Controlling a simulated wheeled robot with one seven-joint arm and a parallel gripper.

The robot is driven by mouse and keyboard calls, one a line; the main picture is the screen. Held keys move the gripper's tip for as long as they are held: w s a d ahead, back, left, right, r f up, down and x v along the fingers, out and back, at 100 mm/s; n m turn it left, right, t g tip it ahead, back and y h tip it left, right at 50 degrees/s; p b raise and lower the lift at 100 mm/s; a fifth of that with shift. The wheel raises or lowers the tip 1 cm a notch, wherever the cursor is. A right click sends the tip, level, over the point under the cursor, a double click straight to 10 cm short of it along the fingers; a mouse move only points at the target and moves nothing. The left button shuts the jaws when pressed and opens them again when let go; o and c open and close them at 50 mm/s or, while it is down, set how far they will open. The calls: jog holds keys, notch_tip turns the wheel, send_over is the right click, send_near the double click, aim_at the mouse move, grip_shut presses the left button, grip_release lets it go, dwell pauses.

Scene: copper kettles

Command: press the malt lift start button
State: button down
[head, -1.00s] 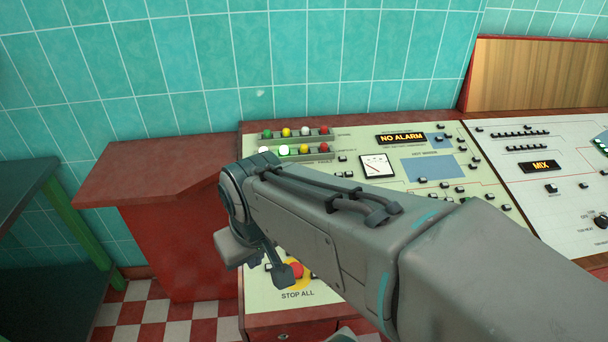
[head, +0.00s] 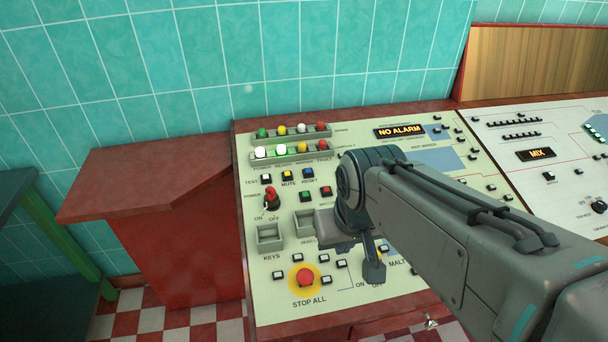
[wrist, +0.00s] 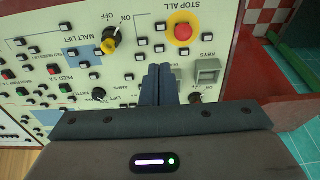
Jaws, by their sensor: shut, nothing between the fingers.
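In the head view only the word MALT (head: 398,264) shows beside my arm, which hides much of that area. My gripper (wrist: 159,68) is shut and empty, its two dark fingers together over the pale panel, right of and below the switch in the wrist view. I cannot tell whether the fingertips touch the panel.
A red STOP ALL button (head: 305,278) on a yellow disc sits near the panel's front edge, close to my wrist. A red-handled power switch (head: 271,199) and grey key sockets (head: 269,237) stand up from the panel. A red side cabinet (head: 180,240) is at left.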

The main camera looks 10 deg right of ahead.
jog(key=w+a+m+y, duration=0.6)
jog(key=w+m, duration=0.2)
jog(key=w, duration=0.4)
jog(key=w+d+f+m+t, duration=0.2)
jog(key=w+d+m+t, duration=0.1)
jog(key=w+m, duration=0.2)
jog(key=w+d+f+m+t+p, duration=0.1)
jog(key=w+d+f+m+t, duration=0.1)
jog(key=w+m, duration=0.3)
jog(key=w+d+t, duration=0.1)
jog(key=w, duration=0.3)
jog(key=shift+d, duration=0.4)
jog(key=shift+f, duration=0.1)
jog(key=b, duration=0.5)
send_over(305, 195)
jog(key=s+d, duration=0.1)
jog(key=s, duration=0.1)
jog(key=f, duration=0.7)
jog(key=shift+w+f, duration=0.15)
jog(key=shift+w, duration=0.05)
jog(key=shift+w+f+b, duration=0.15)
jog(key=shift+f+b, duration=0.5)
jog(key=shift+b, duration=0.2)
